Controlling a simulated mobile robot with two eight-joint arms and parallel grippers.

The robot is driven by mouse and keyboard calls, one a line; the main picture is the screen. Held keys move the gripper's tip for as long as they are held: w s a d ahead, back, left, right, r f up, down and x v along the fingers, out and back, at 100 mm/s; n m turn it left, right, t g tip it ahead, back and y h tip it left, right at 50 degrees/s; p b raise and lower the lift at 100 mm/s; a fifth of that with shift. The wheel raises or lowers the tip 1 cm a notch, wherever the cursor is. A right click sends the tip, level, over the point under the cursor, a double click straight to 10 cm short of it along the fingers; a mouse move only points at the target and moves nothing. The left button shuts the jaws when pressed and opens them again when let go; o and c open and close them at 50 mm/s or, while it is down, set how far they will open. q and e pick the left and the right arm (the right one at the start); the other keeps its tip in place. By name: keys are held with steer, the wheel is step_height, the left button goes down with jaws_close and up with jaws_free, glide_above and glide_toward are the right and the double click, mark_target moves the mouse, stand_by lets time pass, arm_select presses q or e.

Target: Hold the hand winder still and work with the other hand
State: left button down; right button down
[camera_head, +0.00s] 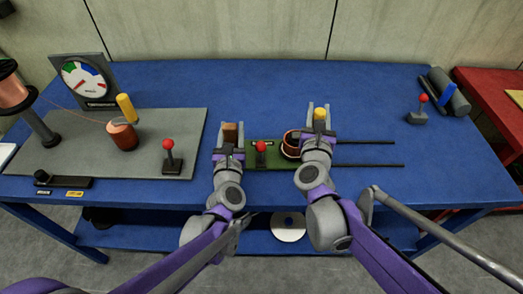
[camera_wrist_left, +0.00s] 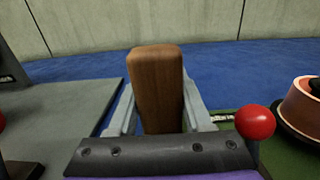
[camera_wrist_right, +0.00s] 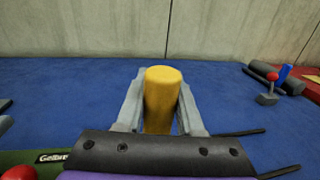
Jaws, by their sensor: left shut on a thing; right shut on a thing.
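The hand winder has a green base (camera_head: 270,158) on the blue table, with a red-knobbed lever (camera_head: 261,148) and a copper spool (camera_head: 291,146). My left gripper (camera_head: 230,136) is shut on a brown wooden handle (camera_wrist_left: 157,85) at the winder's left end; the handle stands upright between the fingers. My right gripper (camera_head: 320,118) is shut on a yellow knob (camera_wrist_right: 162,95) at the winder's right side. My right wrist hides part of the spool and of the base in the head view.
A grey mat (camera_head: 70,155) at the left carries a dial gauge (camera_head: 85,81), a second copper coil (camera_head: 122,135) with a yellow knob, and a red-knobbed lever (camera_head: 171,157). Two dark rods (camera_head: 370,142) lie right of the winder. Another red-knobbed lever (camera_head: 418,112) stands at the far right.

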steer(key=shift+s+a, duration=0.15)
steer(key=shift+s, duration=0.65)
steer(key=c, duration=0.9)
jaws_free()
steer(key=shift+s, duration=0.25)
steer(key=shift+c, duration=0.2)
steer(key=o, duration=0.5)
steer(key=shift+a, duration=0.1)
steer(key=s, duration=0.4)
steer(key=s+a, duration=0.1)
steer(key=s, duration=0.2)
steer(key=s+a, duration=0.1)
steer(key=s, duration=0.3)
steer(key=shift+s, duration=0.35)
